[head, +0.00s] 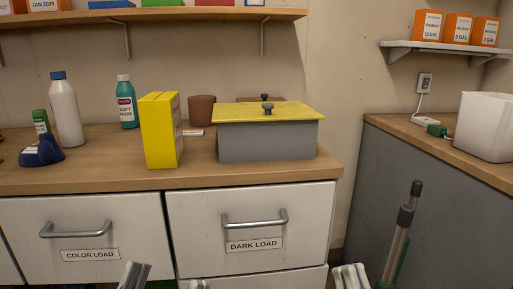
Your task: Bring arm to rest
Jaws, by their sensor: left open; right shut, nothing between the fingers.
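My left gripper (166,280) shows at the bottom edge, left of the middle, in front of the drawers. Its fingertips stand apart with nothing seen between them. My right gripper (350,276) shows at the bottom edge, right of the middle. Its fingers are together and hold nothing. Most of both grippers and both arms are below the picture. Both appear apart from the drawers and the counter.
The wooden counter (90,178) holds a yellow box (160,130), a grey bin with yellow lid (267,139), bottles and a blue object (41,152). Drawers labelled COLOR LOAD (85,235) and DARK LOAD (250,220) are closed. A grey pole (399,240) stands right of my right gripper.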

